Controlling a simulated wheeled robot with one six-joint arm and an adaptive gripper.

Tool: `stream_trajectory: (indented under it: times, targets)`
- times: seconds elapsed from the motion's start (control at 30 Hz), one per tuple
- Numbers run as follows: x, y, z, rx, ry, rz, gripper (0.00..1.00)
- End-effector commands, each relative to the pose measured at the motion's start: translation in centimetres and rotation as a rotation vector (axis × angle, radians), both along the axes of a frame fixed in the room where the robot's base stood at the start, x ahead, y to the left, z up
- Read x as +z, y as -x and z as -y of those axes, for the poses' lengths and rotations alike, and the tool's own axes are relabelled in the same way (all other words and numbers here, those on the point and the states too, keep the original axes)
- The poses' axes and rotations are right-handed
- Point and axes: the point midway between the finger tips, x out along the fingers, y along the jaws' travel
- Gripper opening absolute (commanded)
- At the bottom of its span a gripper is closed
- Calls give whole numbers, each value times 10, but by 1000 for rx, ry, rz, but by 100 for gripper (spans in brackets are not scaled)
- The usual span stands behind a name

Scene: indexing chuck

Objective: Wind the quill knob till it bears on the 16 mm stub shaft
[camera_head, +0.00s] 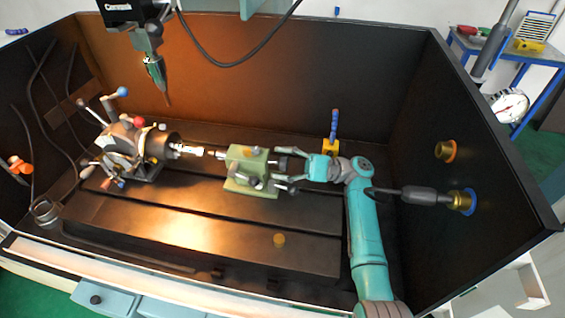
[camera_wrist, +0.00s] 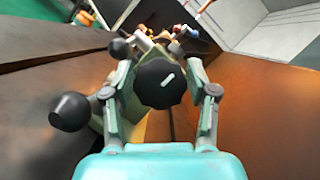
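The quill knob is a black lobed knob (camera_wrist: 160,84) with a white mark, at the near end of the green tailstock (camera_head: 250,168). My gripper (camera_head: 281,165) is at the tailstock's right end. In the wrist view its fingers (camera_wrist: 159,72) stand open on both sides of the knob, with a narrow gap visible on each side. The bright stub shaft (camera_head: 191,150) sticks out of the chuck (camera_head: 160,146) toward the tailstock. Whether the quill tip touches the shaft is too small to tell.
Black ball-ended levers (camera_wrist: 70,112) stick out beside the knob. A brass piece (camera_head: 279,240) lies on the bed in front. A drill-like tool (camera_head: 157,78) hangs above the chuck. Dark walls enclose the bed.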

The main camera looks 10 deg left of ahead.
Motion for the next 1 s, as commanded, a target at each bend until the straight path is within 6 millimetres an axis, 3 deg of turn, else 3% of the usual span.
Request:
stream_trajectory:
  times: [0.23,0.7,1.0]
  targets:
    - [-2,-2,8,0,0,1,58]
    - [-19,-18,66,-1,0,0,58]
    - [-21,-18,70,0,0,0,58]
